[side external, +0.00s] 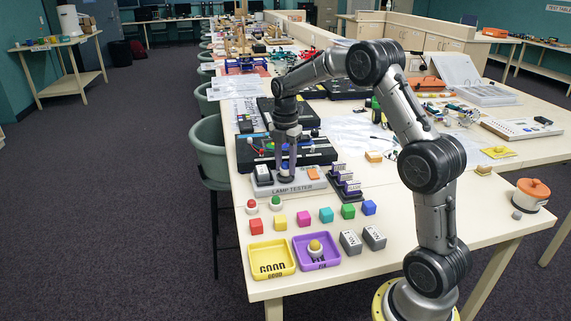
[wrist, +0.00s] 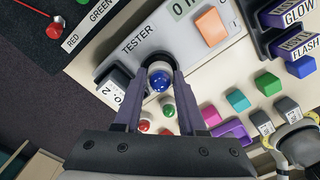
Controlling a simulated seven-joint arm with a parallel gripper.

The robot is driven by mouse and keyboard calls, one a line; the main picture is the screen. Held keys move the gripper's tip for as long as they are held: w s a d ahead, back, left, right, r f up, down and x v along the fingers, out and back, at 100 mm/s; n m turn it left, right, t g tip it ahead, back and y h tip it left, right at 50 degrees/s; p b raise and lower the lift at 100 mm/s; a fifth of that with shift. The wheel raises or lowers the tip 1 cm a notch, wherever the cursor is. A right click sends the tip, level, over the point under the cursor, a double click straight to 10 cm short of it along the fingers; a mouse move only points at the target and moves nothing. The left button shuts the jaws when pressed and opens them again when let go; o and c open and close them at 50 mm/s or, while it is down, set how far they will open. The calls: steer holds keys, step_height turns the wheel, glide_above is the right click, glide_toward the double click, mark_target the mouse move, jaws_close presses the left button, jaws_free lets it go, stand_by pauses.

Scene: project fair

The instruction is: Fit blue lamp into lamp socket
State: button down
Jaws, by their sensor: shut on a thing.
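My gripper (side external: 285,160) points down over the grey lamp tester (side external: 306,186). In the wrist view its two fingers (wrist: 160,82) are shut on the blue lamp (wrist: 160,79), one on each side of its base. The blue dome faces the camera. The dark round lamp socket (wrist: 153,57) shows behind the lamp as a partial ring, and the rest of it is hidden by the lamp and fingers. The lamp appears over or at the socket. I cannot tell whether its base is inside. In the side view the fingers largely hide the lamp.
A red lamp (side external: 251,204) and a green lamp (side external: 276,201) stand in front. A yellow lamp (side external: 315,246) sits in the purple FIX tray (side external: 334,258), beside the yellow GOOD tray (side external: 257,270). Coloured cubes stand nearby.

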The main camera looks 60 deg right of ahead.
steer(key=shift+f, duration=0.55)
stand_by(0.4)
jaws_free()
steer(key=shift+f, duration=0.1)
stand_by(0.4)
steer(key=shift+w+r, duration=0.15)
steer(key=shift+r, duration=3.45)
